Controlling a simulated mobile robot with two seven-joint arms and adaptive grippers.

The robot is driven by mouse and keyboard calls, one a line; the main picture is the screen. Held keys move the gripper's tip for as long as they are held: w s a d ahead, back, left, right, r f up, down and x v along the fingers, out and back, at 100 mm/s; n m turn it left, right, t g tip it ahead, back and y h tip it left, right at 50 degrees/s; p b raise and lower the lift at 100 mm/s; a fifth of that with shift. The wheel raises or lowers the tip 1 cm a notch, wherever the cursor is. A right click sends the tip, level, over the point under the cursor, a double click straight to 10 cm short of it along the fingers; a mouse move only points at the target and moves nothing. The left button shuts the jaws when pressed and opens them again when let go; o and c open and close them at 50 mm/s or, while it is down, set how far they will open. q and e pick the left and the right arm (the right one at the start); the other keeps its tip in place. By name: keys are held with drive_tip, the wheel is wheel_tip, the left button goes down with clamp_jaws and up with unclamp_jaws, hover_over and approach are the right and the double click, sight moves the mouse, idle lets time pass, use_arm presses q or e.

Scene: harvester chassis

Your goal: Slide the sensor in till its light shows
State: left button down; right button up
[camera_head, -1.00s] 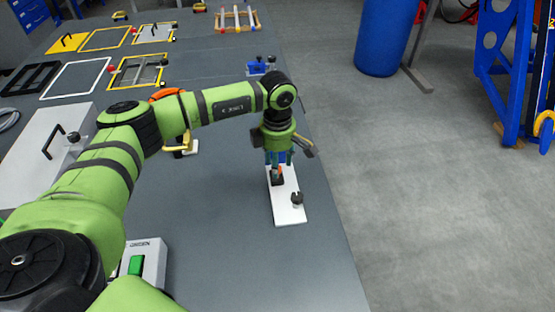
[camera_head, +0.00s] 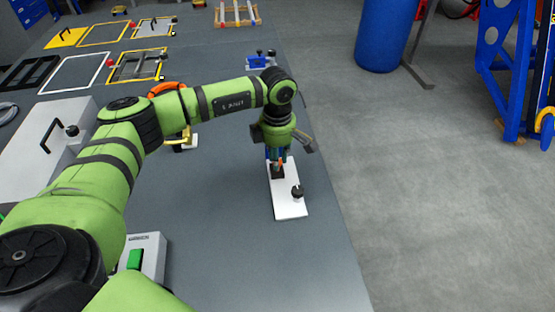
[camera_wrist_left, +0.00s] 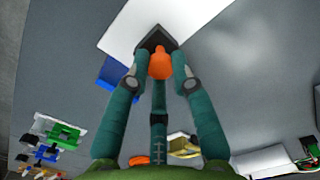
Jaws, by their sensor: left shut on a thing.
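My left gripper (camera_head: 277,158) points down over a white plate (camera_head: 288,207) near the table's right edge. It is shut on a small orange-tipped part, which I take for the sensor (camera_wrist_left: 160,65). In the left wrist view its orange end lies between the fingertips, at a dark block (camera_wrist_left: 154,39) on the plate. The block also shows in the head view (camera_head: 277,173). I cannot tell how far the sensor sits in the block, and I see no lit light. A black knob (camera_head: 297,191) stands on the plate. My right gripper is not in view.
A white case with a black handle (camera_head: 50,138) lies at the left. Frames (camera_head: 140,65) and a blue fixture (camera_head: 261,60) are farther back. The table beside the plate is clear.

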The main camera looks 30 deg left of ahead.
use_arm(q)
drive_tip(key=c, duration=1.1)
unclamp_jaws()
drive_tip(key=shift+o, duration=0.2)
wheel_tip(320, 180, up, 12)
